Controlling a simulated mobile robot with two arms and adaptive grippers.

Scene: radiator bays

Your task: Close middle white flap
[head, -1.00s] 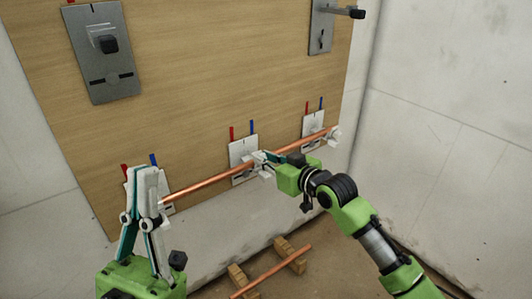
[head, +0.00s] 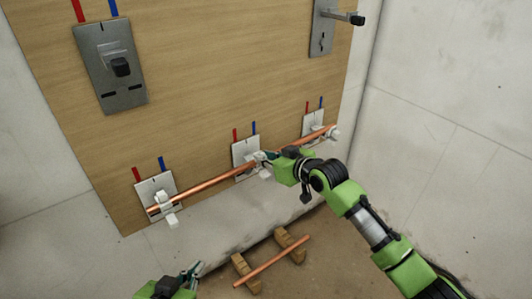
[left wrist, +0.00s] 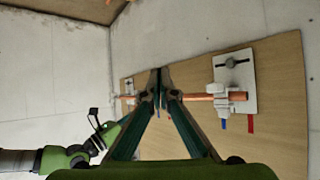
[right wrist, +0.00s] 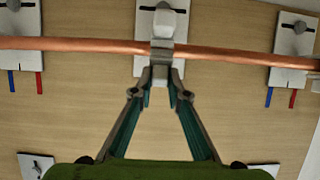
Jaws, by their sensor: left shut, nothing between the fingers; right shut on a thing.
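A copper pipe (head: 212,182) runs across three white clamps on the wooden board, also seen in the right wrist view (right wrist: 90,45). My right gripper (head: 268,158) is at the middle clamp. In the right wrist view, its fingers (right wrist: 161,75) are shut on the middle white flap (right wrist: 162,52), which crosses in front of the pipe. Whether it is latched I cannot tell. My left gripper (head: 192,272) is low at the front, away from the board. Its fingertips (left wrist: 161,77) are together and empty. The left clamp (head: 164,203) and right clamp (head: 332,133) sit at the pipe's ends.
A second copper pipe (head: 275,261) lies on wooden blocks (head: 245,273) on the floor. A white wall (head: 450,110) stands on the right. Space before the left clamp is free.

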